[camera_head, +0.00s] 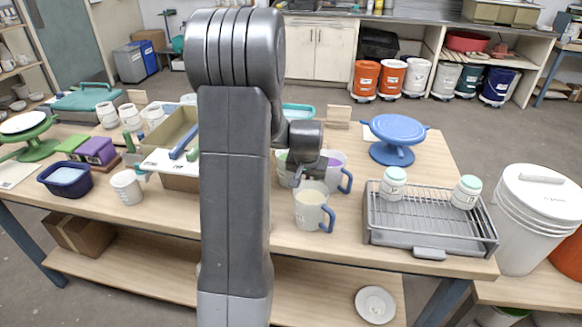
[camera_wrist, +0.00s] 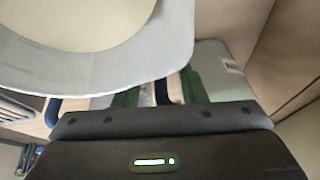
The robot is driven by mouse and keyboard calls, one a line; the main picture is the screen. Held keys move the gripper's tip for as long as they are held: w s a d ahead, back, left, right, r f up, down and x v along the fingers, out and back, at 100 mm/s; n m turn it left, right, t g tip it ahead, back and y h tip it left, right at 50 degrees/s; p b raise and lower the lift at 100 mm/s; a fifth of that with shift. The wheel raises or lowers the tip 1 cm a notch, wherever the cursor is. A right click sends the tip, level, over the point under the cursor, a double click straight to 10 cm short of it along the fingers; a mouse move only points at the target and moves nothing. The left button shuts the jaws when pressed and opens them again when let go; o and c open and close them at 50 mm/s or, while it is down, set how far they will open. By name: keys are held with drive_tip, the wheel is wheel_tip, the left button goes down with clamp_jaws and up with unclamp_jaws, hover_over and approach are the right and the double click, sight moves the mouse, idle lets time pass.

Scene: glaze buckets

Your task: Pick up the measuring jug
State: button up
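A pale grey measuring jug with a blue handle and cream contents (camera_head: 310,203) stands upright at the front of the table, right of my arm. Behind it is a similar jug with purple contents (camera_head: 336,160); a third with green contents (camera_head: 283,156) is partly hidden by my arm. My gripper (camera_head: 306,172) is low among these jugs, its fingertips mostly hidden in the head view. In the wrist view a large pale jug rim (camera_wrist: 120,78) fills the upper left, close to my gripper (camera_wrist: 160,92). The green-edged fingers are apart, with a blue strip between them; I see no clear grip.
A wire-topped grey tray (camera_head: 430,215) with two lidded jars stands to the right. A blue turntable (camera_head: 397,135) is behind it. A cardboard box (camera_head: 172,135) and a white cup (camera_head: 127,187) are left of my arm. White buckets (camera_head: 535,215) stand at the right.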

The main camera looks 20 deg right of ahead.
drive_tip(key=shift+w+d+f, duration=0.1)
drive_tip(key=shift+w+f, duration=0.1)
drive_tip(key=shift+f, duration=0.35)
clamp_jaws()
drive_tip(key=shift+r, duration=0.1)
idle(0.9)
